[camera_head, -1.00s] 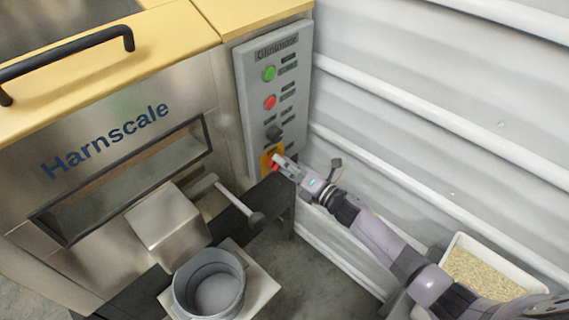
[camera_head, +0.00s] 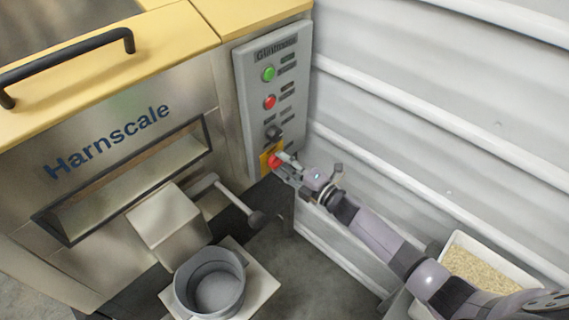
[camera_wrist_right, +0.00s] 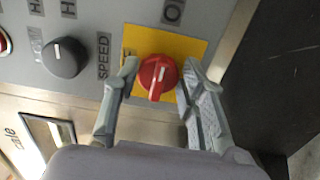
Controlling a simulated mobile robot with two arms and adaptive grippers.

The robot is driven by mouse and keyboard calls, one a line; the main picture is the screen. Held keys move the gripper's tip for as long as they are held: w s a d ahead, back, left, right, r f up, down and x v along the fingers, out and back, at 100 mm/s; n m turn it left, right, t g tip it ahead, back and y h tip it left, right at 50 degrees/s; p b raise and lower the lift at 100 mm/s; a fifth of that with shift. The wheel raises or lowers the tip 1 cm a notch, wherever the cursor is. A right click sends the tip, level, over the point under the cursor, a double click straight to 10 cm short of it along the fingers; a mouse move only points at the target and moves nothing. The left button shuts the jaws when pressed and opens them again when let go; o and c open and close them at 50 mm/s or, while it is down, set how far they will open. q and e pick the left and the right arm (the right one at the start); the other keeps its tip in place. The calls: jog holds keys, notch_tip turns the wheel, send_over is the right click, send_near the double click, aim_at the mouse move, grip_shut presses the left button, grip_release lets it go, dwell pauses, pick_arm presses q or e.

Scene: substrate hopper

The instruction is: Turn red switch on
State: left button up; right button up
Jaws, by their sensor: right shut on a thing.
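The red rotary switch (camera_head: 273,161) sits on a yellow plate low on the grey control panel. In the right wrist view the red switch (camera_wrist_right: 155,80) has a white mark on its handle, which stands near upright in that picture. My right gripper (camera_head: 282,163) is at the switch, and the wrist view shows one finger on each side of the knob. It is shut on the red switch. Part of the yellow plate (camera_wrist_right: 190,46) is hidden behind the fingers. My left gripper is not in view.
The panel (camera_head: 252,95) also has a green button (camera_head: 268,74), a red button (camera_head: 270,102) and a black knob (camera_head: 273,132). A ribbed white wall (camera_head: 430,110) stands close on the right. A grey round pot (camera_head: 210,283) and a tray of grain (camera_head: 485,270) are lower down.

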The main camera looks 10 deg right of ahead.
dwell(0.3)
jog(key=o, duration=1.1)
jog(key=shift+s+d+f, duration=0.1)
jog(key=shift+s+d, duration=0.1)
jog(key=shift+s, duration=0.1)
jog(key=v, duration=1.1)
jog(key=shift+s, duration=0.15)
